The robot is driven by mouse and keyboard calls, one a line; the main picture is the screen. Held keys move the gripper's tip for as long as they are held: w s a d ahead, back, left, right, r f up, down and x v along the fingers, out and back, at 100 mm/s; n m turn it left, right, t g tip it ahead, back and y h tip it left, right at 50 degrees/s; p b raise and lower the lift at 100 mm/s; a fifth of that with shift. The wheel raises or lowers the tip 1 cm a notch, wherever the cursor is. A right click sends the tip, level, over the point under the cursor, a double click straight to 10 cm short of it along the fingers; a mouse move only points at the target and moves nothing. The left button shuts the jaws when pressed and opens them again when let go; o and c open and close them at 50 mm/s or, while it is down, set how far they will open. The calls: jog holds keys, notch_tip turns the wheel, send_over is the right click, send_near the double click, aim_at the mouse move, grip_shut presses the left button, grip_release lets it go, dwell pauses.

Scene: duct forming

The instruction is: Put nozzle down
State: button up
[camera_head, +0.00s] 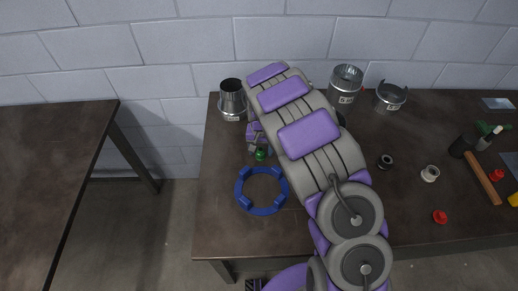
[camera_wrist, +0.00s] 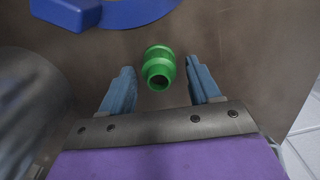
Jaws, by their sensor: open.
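The green nozzle (camera_wrist: 159,68) lies on the dark table between the two blue-grey fingers of my gripper (camera_wrist: 160,92) in the wrist view. There is a gap on each side of it, so my gripper is open around it and not touching it. In the head view the nozzle (camera_head: 260,154) is a small green shape on the left part of the table (camera_head: 225,220), just behind the blue ring (camera_head: 262,190). My arm hides most of my gripper (camera_head: 256,146) there.
A metal duct piece (camera_head: 232,100) stands at the table's back left, close to my gripper. More metal pieces (camera_head: 346,84) stand at the back. Small fittings, a red cap (camera_head: 440,216) and tools lie to the right. Another table (camera_head: 50,170) stands at the far left, across a gap.

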aim_at(260, 148)
notch_tip(260, 148, up, 12)
jog(key=p, duration=0.2)
jog(key=s+d+r, duration=0.5)
jog(key=r, duration=0.1)
jog(key=s+d+r, duration=0.2)
jog(key=s+r, duration=0.1)
jog(key=s, duration=0.3)
jog(key=s+d+r, duration=0.3)
jog(key=s+r, duration=0.1)
jog(key=s, duration=0.2)
jog(key=s+d+r+n+g, duration=0.1)
jog(key=s, duration=2.2)
jog(key=shift+s+r+n+g, duration=0.15)
jog(key=shift+s+n+g, duration=0.15)
